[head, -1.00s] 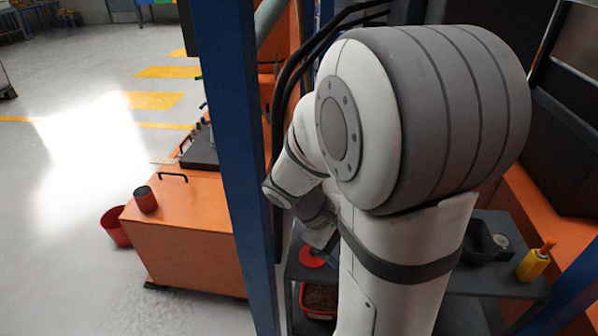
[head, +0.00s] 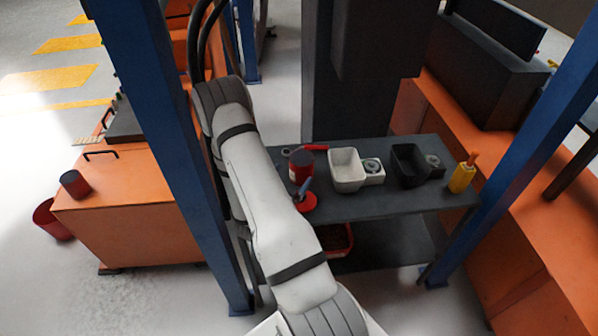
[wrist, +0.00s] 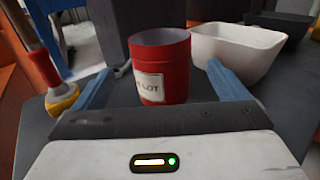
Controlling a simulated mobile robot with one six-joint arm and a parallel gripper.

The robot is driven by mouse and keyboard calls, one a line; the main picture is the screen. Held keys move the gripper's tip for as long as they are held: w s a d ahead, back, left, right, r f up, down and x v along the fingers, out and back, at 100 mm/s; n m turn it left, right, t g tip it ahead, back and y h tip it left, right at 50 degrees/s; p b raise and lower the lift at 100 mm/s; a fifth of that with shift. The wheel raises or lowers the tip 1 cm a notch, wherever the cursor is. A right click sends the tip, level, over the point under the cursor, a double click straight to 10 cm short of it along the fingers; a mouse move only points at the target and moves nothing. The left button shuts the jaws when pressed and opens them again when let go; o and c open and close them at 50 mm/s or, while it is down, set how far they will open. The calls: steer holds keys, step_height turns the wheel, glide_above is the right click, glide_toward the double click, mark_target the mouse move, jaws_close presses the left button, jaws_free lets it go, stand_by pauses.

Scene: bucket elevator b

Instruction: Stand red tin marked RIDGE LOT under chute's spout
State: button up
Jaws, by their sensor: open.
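The red tin (head: 301,168) stands upright on the dark shelf, left of a white tub (head: 346,170). In the wrist view the red tin (wrist: 162,68) shows its open top and a pale label, of which "LOT" is readable. My gripper (wrist: 160,80) is open, its blue fingers on either side of the tin's picture; I see no firm contact. A dark box-like body (head: 376,40) hangs above the back of the shelf; I cannot make out a spout.
The dark shelf (head: 390,203) also holds a black tub (head: 409,165), a yellow item with an orange handle (head: 461,178) and a red disc (head: 305,202). A blue post (head: 170,130) stands left of my arm. A red bin (head: 338,240) sits below.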

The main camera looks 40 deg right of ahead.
mark_target(306, 155)
steer(key=shift+w+d+f, duration=0.1)
steer(key=shift+d+f, duration=0.05)
steer(key=shift+d, duration=0.1)
steer(key=x, duration=0.2)
steer(key=p+x, duration=0.1)
steer(key=x, duration=0.1)
steer(key=r+x, duration=0.1)
steer(key=x, duration=0.1)
steer(key=shift+d, duration=0.2)
steer(key=shift+w+d+f, duration=0.1)
steer(key=shift+w+d, duration=0.15)
steer(key=shift+d, duration=0.1)
steer(key=c, duration=1.2)
steer(key=shift+o, duration=0.2)
